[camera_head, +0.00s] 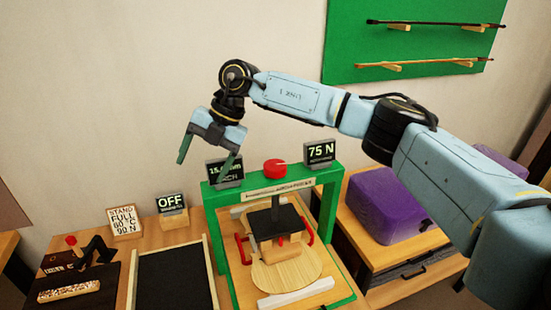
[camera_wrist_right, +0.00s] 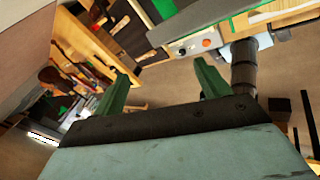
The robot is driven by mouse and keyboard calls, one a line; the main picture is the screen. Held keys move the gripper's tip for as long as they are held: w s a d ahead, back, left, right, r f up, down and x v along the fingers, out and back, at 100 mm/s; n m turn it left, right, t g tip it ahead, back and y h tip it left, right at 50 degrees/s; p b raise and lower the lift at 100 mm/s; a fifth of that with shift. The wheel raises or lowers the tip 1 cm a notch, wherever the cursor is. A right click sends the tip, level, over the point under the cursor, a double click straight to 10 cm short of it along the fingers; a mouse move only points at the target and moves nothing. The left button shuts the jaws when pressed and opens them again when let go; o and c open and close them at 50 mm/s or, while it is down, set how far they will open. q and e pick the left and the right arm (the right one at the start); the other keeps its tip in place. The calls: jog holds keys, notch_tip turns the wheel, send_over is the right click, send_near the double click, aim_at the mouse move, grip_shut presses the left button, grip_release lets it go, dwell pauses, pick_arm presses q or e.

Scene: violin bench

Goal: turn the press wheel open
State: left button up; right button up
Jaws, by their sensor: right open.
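The press is a green frame (camera_head: 333,215) on the bench. A red wheel (camera_head: 274,166) sits on top of its crossbar. Under the crossbar a black press plate (camera_head: 285,218) is over a wooden block, above a pale violin-shaped plate (camera_head: 265,277). Red clamps stand at both sides of the block. My right gripper (camera_head: 207,162) is raised to the left of the red wheel and above it, apart from it, with its green fingers spread and empty. The fingers also show in the right wrist view (camera_wrist_right: 162,70). My left gripper is out of view.
A "75 N" display (camera_head: 320,152) and an arch display (camera_head: 225,172) stand on the press. An "OFF" display (camera_head: 171,202) and a sign (camera_head: 124,220) are further left. A black tray (camera_head: 172,282) lies left of the press, a purple case (camera_head: 390,205) right.

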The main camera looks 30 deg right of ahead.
aim_at(276, 164)
jog(key=s+d+r+m+h, duration=0.1)
jog(key=d+r+m+h, duration=0.2)
jog(key=d, duration=0.6)
jog(key=d+r+m+h, duration=0.25)
jog(key=d+r, duration=0.25)
jog(key=d, duration=0.4)
jog(key=shift+n+g+h, duration=0.25)
jog(key=shift+n+g, duration=0.15)
jog(key=shift+n, duration=0.05)
jog(key=f, duration=0.4)
jog(key=f+p, duration=0.1)
jog(key=f, duration=0.8)
jog(key=shift+a+f+p, duration=0.1)
jog(key=shift+a+p, duration=0.15)
jog(key=shift+p, duration=0.15)
jog(key=shift+c, duration=0.4)
jog(key=c, duration=0.9)
jog(key=shift+n, duration=0.4)
